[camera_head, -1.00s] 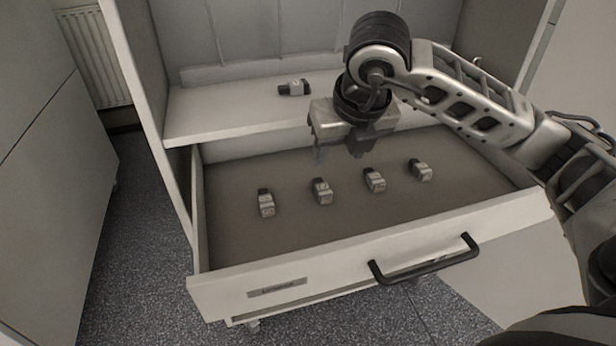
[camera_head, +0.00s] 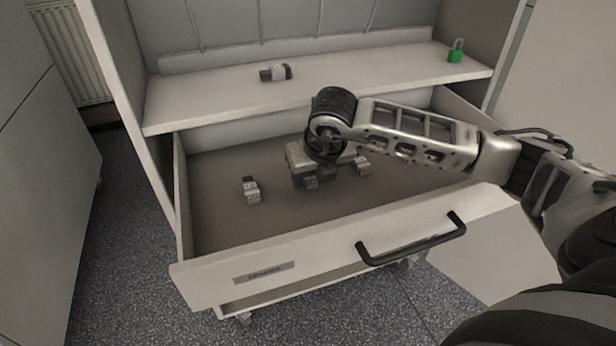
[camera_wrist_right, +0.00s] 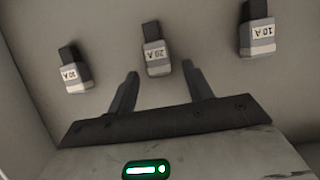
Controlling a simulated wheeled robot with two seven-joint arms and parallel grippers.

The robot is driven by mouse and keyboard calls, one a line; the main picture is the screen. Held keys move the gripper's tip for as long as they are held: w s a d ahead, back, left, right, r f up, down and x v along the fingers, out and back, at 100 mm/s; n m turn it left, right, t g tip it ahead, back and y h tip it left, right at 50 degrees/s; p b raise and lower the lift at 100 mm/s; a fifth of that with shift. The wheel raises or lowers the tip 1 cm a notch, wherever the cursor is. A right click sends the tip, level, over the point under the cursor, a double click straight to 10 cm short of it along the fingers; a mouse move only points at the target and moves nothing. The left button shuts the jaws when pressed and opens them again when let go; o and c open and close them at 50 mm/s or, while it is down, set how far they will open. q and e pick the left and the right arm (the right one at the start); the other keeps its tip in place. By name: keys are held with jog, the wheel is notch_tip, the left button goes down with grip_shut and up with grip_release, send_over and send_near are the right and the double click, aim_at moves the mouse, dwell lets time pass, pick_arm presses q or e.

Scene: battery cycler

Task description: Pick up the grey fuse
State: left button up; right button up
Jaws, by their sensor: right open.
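Several small grey fuses with black ends lie in the open drawer (camera_head: 215,225). In the head view one fuse (camera_head: 251,190) lies alone at the left and another (camera_head: 362,166) lies right of my right gripper (camera_head: 316,181); the gripper and arm hide part of the drawer. In the right wrist view the fuses read 30 A (camera_wrist_right: 76,76), 20 A (camera_wrist_right: 156,58) and 10 A (camera_wrist_right: 259,39). My right gripper (camera_wrist_right: 160,68) is open and empty, its fingertips either side of the 20 A fuse's near end. My left gripper is not in view.
Another dark-ended fuse (camera_head: 275,72) lies on the shelf (camera_head: 370,80) above the drawer. A green padlock (camera_head: 456,51) stands at the shelf's right end. The drawer front carries a black handle (camera_head: 412,242). Drawer walls surround the fuses.

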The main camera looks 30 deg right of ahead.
jog(key=shift+w+f, duration=0.15)
jog(key=shift+f, duration=0.2)
jog(key=c, duration=1)
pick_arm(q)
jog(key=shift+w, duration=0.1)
pick_arm(e)
jog(key=shift+r, duration=0.15)
jog(key=shift+r, duration=0.25)
notch_tip(320, 180, up, 2)
jog(key=shift+r, duration=0.1)
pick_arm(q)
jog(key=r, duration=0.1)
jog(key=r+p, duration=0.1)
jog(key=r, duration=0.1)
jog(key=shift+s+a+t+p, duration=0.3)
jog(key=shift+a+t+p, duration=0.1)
pick_arm(e)
jog(key=s+a+r, duration=0.8)
jog(key=s+r, duration=0.2)
jog(key=s, duration=0.1)
jog(key=shift+a, duration=0.25)
